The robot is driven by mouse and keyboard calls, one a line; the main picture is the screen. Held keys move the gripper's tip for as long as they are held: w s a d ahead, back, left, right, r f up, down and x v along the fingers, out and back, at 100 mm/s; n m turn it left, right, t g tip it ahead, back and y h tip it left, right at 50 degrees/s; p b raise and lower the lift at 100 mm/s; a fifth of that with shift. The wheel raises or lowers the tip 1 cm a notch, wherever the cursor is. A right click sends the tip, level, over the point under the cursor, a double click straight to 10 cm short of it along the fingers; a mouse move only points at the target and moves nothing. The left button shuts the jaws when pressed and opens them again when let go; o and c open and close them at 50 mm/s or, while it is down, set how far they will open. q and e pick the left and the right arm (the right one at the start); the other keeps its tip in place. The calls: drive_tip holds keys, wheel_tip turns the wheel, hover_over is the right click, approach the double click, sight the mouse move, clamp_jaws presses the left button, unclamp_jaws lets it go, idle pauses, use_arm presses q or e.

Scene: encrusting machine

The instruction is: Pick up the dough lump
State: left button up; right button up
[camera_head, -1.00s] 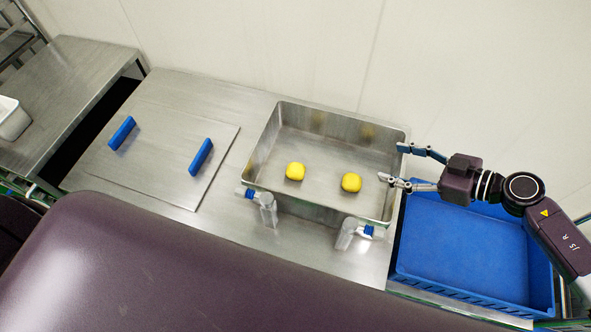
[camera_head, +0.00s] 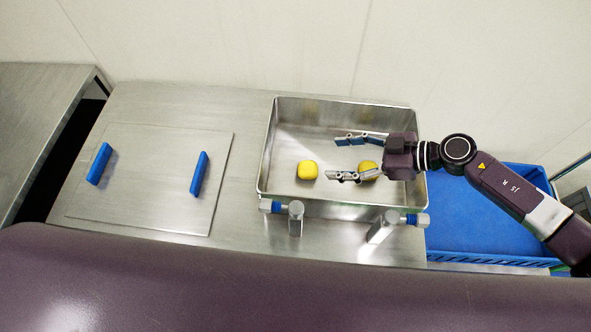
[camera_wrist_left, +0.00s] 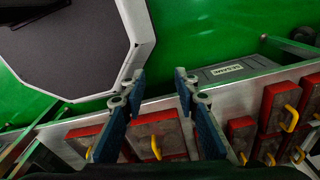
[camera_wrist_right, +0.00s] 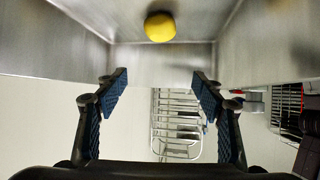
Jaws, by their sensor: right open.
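Two yellow dough lumps lie in the steel tray (camera_head: 400,200). The left dough lump (camera_head: 307,170) is in full view; the right dough lump (camera_head: 369,172) is partly hidden behind a finger of my right gripper (camera_head: 335,158). That gripper is open and empty over the tray, its fingers pointing left. In the right wrist view one yellow lump (camera_wrist_right: 160,27) shows beyond the open fingertips, apart from them; which lump it is I cannot tell. My left gripper (camera_wrist_left: 160,77) shows only in the left wrist view, open and empty, away from the tray.
A blue crate (camera_head: 480,220) stands right of the tray, under my right arm. A flat metal lid (camera_head: 145,185) with two blue handles lies left. Two fittings with blue parts (camera_head: 296,212) stand at the tray's front. The left wrist view shows red-fronted boxes (camera_wrist_left: 280,100).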

drive_tip(key=b, duration=0.3)
approach(314, 168)
drive_tip(key=shift+a, duration=1)
drive_tip(key=shift+a+f+b, duration=0.1)
drive_tip(key=shift+f+b, duration=0.15)
drive_tip(key=shift+b, duration=0.15)
drive_tip(key=shift+f+b, duration=0.35)
drive_tip(key=shift+w+a+f, duration=0.2)
drive_tip(key=shift+a+f, duration=0.05)
drive_tip(key=shift+a, duration=0.35)
drive_tip(key=p+x, duration=0.1)
drive_tip(key=x, duration=0.5)
drive_tip(key=shift+w+a+f, duration=0.15)
drive_tip(key=shift+f, duration=0.2)
use_arm(q)
drive_tip(key=f, duration=0.4)
drive_tip(key=shift+d+f, duration=0.1)
drive_tip(key=shift+d, duration=0.25)
use_arm(e)
drive_tip(key=shift+c, duration=0.6)
drive_tip(key=c, duration=1.2)
drive_tip(key=shift+r, duration=0.15)
